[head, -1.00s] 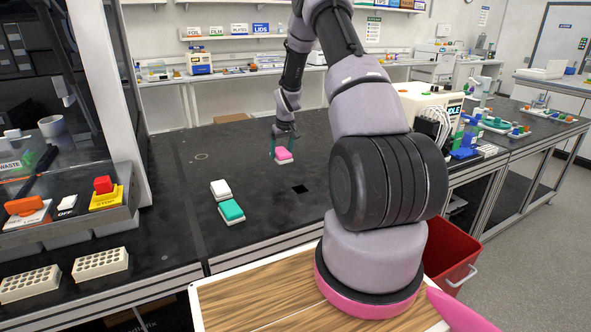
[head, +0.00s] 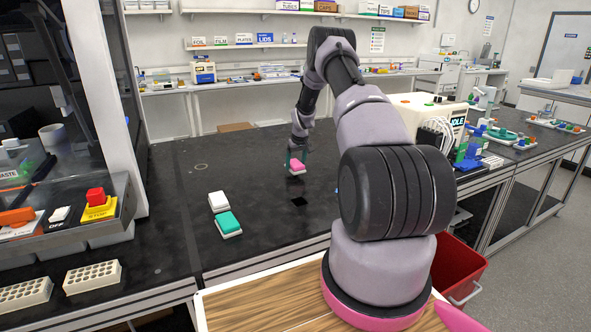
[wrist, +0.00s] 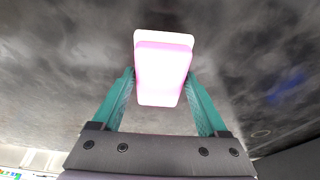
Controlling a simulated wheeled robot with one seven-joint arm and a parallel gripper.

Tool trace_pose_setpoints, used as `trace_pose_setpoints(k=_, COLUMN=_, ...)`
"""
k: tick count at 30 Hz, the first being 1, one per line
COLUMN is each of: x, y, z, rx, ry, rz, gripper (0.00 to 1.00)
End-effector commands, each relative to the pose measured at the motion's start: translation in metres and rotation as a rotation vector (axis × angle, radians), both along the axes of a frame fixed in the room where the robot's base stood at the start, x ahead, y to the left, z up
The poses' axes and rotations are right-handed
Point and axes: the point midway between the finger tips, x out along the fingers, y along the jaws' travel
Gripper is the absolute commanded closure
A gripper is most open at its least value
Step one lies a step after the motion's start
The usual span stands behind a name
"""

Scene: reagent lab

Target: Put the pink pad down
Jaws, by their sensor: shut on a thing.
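The pink pad (head: 297,164) has a pink top on a white base. My gripper (head: 297,160) is shut on it, over the black bench top. In the wrist view the pad (wrist: 162,72) sits between the two teal fingers of my gripper (wrist: 160,85). The far side of the pad is hidden.
A white pad (head: 218,201) and a teal pad (head: 229,223) lie on the bench to the left. White racks (head: 92,277) stand at the front left. A red bin (head: 460,268) is at the right. The bench between the pads and my gripper is clear.

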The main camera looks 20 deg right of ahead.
Motion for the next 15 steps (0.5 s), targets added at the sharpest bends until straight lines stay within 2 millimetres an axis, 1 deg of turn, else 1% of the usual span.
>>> trace_pose_setpoints(k=1, x=-0.001, y=0.0, z=-0.01, rx=0.001, ry=0.004, rz=-0.001, gripper=1.0)
trace_pose_setpoints(k=4, x=-0.001, y=0.0, z=-0.022, rx=0.001, ry=0.002, rz=0.0, gripper=1.0)
trace_pose_setpoints(k=15, x=0.0, y=0.0, z=-0.027, rx=0.0, ry=0.001, rz=0.0, gripper=1.0)
